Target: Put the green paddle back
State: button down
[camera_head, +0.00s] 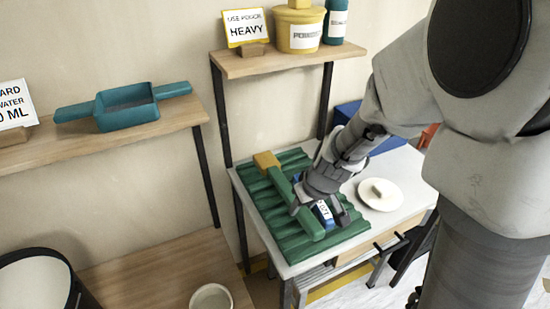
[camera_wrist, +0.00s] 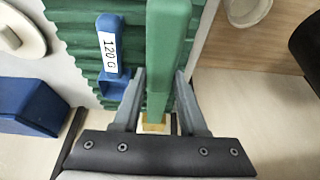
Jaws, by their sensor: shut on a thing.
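The green paddle (camera_head: 284,189) is a long bar with a yellow block at one end. In the head view it lies along, or just above, the ridged green mat (camera_head: 270,212); I cannot tell whether it touches. My gripper (camera_head: 313,207) points down over the mat and is shut on the paddle. In the wrist view the green bar (camera_wrist: 168,50) runs between the fingers (camera_wrist: 157,92), with the yellow end (camera_wrist: 153,125) showing behind them. A small blue scoop (camera_wrist: 112,80) labelled 120 G lies on the mat close beside the paddle.
A white dish (camera_head: 380,195) and a blue box (camera_head: 352,113) are beside the mat on the white table. A shelf (camera_head: 290,60) above holds a yellow tub, a teal canister and a sign. The left shelf (camera_head: 100,140) holds a teal scoop and a sign. A pale bowl (camera_head: 211,297) is below.

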jog(key=w+a+f, duration=0.1)
jog(key=a, duration=0.1)
jog(key=w+a+f, duration=0.2)
jog(key=shift+w+a+f, duration=0.15)
jog(key=shift+a, duration=0.05)
notch_tip(320, 180, down, 4)
jog(key=shift+r+b, duration=0.1)
jog(key=shift+b, duration=0.8)
jog(key=shift+c, duration=2.2)
grip_release()
jog(key=shift+r, duration=0.1)
